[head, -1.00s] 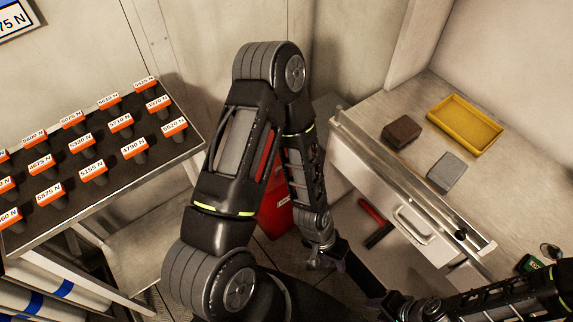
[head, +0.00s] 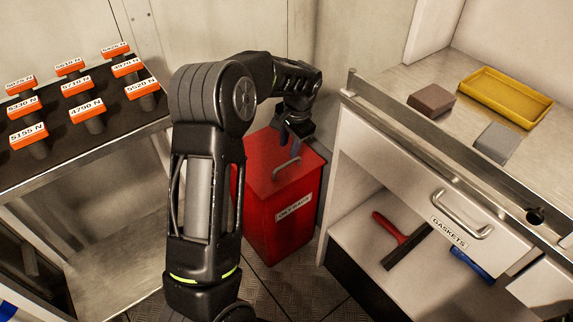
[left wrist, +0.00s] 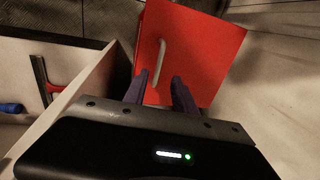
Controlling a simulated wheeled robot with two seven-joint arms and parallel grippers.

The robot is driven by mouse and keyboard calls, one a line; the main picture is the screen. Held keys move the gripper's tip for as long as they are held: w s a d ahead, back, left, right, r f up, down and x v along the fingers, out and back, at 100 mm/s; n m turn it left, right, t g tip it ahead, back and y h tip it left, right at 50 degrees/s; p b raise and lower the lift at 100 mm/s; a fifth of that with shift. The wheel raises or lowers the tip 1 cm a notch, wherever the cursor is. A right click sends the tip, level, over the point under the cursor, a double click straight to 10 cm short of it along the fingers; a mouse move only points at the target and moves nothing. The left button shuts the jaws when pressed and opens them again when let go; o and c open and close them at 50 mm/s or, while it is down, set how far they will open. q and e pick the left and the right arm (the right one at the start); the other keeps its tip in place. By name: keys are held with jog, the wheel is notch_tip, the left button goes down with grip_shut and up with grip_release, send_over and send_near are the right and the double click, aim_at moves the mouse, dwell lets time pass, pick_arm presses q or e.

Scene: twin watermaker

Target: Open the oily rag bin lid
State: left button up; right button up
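The red oily rag bin (head: 287,222) stands on the floor between the shelf and the drawer cabinet, with a white label on its front. Its lid (head: 264,172) is down and carries a grey bar handle (head: 287,169). My left gripper (head: 291,142) is above the lid, close to the handle in the picture. In the left wrist view the lid (left wrist: 198,58) and handle (left wrist: 160,62) lie beyond my two dark fingers (left wrist: 160,88), which are apart with nothing between them. My right gripper does not show.
On the left a shelf (head: 148,118) holds orange-tagged weights. On the right is a cabinet with a gaskets drawer (head: 420,190); its top bears a yellow tray (head: 506,97), a brown block (head: 431,100) and a grey block (head: 496,142). A red-handled squeegee (head: 398,240) lies below.

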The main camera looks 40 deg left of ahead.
aim_at(286, 164)
pick_arm(q)
jog(key=shift+w+a+f+b, duration=0.1)
jog(key=shift+a+f+b, duration=0.15)
jog(key=shift+f, duration=1.05)
jog(key=shift+w+a+f+b, duration=0.1)
jog(key=shift+a+f+b, duration=0.1)
jog(key=shift+f, duration=1.1)
jog(key=shift+a+f+b, duration=0.2)
jog(key=shift+a+f, duration=0.05)
jog(key=shift+f, duration=1.05)
grip_shut()
